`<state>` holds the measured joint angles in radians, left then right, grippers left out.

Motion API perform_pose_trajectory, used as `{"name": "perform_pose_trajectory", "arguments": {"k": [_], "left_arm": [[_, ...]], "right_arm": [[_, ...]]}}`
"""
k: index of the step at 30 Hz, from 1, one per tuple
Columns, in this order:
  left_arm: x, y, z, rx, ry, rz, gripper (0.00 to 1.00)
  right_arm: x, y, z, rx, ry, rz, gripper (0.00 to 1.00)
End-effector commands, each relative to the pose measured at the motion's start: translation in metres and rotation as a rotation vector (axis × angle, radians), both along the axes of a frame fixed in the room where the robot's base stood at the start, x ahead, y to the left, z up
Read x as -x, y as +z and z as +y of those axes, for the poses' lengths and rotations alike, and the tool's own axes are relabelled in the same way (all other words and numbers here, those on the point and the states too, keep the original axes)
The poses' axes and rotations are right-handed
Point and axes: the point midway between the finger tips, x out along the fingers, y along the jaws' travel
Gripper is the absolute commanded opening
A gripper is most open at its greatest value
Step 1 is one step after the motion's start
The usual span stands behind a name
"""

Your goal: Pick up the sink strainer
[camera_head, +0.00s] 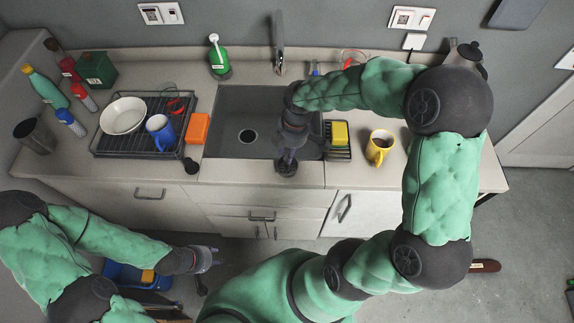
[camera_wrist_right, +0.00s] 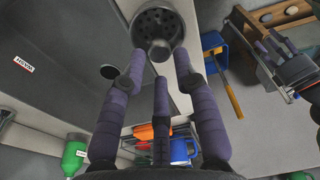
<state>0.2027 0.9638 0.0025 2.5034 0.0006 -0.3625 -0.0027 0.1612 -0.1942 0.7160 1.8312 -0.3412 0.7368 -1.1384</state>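The sink strainer (camera_wrist_right: 158,26) is a round dark-grey cup with holes, at the top middle of the right wrist view. My right gripper (camera_wrist_right: 160,62) has its fingers spread, with the tips at the strainer's near edge; I cannot tell whether they touch it. In the head view my right gripper (camera_head: 287,157) points down at the sink's front edge, and the gripper largely hides the strainer there. My left gripper (camera_head: 207,260) is low in front of the cabinets, away from the counter; its finger opening is unclear.
The sink (camera_head: 222,108) has a round drain (camera_head: 247,136). Left of it are an orange sponge (camera_head: 197,127), a drying rack (camera_head: 137,149) with a white bowl (camera_head: 122,115) and a blue mug (camera_head: 160,131). A yellow mug (camera_head: 379,147) and a sponge rack (camera_head: 338,152) stand right.

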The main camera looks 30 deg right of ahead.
Motion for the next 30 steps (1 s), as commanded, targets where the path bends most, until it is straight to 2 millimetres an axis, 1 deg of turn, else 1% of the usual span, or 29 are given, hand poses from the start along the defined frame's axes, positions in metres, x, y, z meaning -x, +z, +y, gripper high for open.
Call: {"name": "perform_pose_trajectory", "arguments": {"k": [9, 12, 18, 20, 21, 22, 30], "left_arm": [[0.0, -0.011, 0.0, 0.0, 0.0, 0.0, 0.4], [0.0, -0.012, 0.0, 0.0, 0.0, 0.0, 0.4], [0.0, -0.011, 0.0, 0.0, 0.0, 0.0, 0.4], [0.0, -0.011, 0.0, 0.0, 0.0, 0.0, 0.4], [0.0, -0.011, 0.0, 0.0, 0.0, 0.0, 0.4], [0.0, -0.011, 0.0, 0.0, 0.0, 0.0, 0.4], [0.0, -0.011, 0.0, 0.0, 0.0, 0.0, 0.4]], "right_arm": [[0.0, -0.043, 0.003, -0.001, -0.001, 0.003, 0.3], [-0.001, -0.048, 0.004, -0.001, -0.001, 0.0, 0.3], [-0.001, -0.048, 0.004, -0.001, -0.001, -0.001, 0.3], [-0.001, -0.047, 0.004, -0.001, -0.001, -0.001, 0.14], [-0.001, -0.047, 0.004, -0.001, -0.001, -0.001, 0.02], [-0.001, -0.047, 0.004, -0.001, -0.001, 0.0, 0.0], [-0.001, -0.047, 0.004, -0.001, -0.001, 0.0, 0.0]]}}
